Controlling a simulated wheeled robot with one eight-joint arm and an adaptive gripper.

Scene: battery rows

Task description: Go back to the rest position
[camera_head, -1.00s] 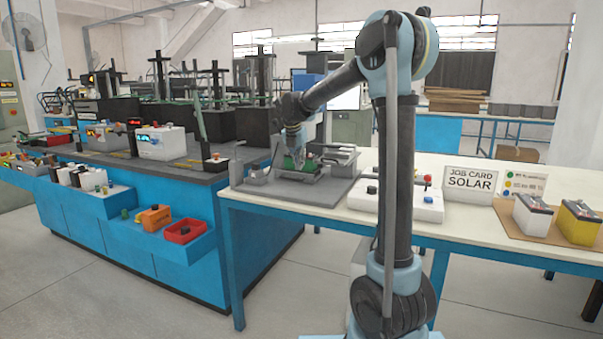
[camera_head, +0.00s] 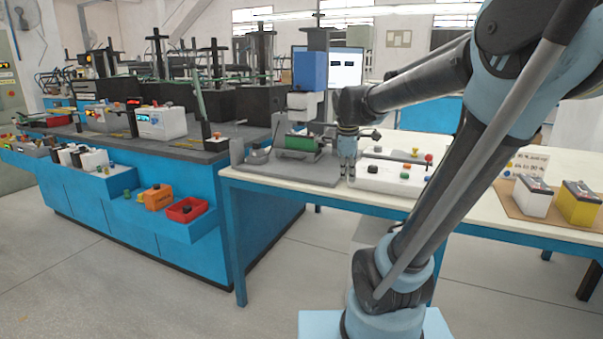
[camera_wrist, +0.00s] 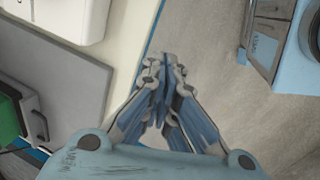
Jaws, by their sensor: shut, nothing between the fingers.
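My gripper (camera_head: 348,172) is shut and empty. In the head view it points down by the front edge of the cream-topped table (camera_head: 462,205), between the grey plate and the white button box (camera_head: 385,179). In the wrist view my gripper (camera_wrist: 166,75) has its fingertips together, with the table edge and the grey floor below. The green-topped device (camera_head: 300,143) sits in a fixture on the grey plate (camera_head: 265,172), left of my gripper. Part of the green thing (camera_wrist: 8,118) shows at the left edge of the wrist view.
Two batteries, one white (camera_head: 533,196) and one yellow (camera_head: 578,205), stand on a brown board at the right. A blue bench (camera_head: 130,205) with bins stands at the left. A monitor (camera_head: 345,70) stands behind the table. Open floor lies in front.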

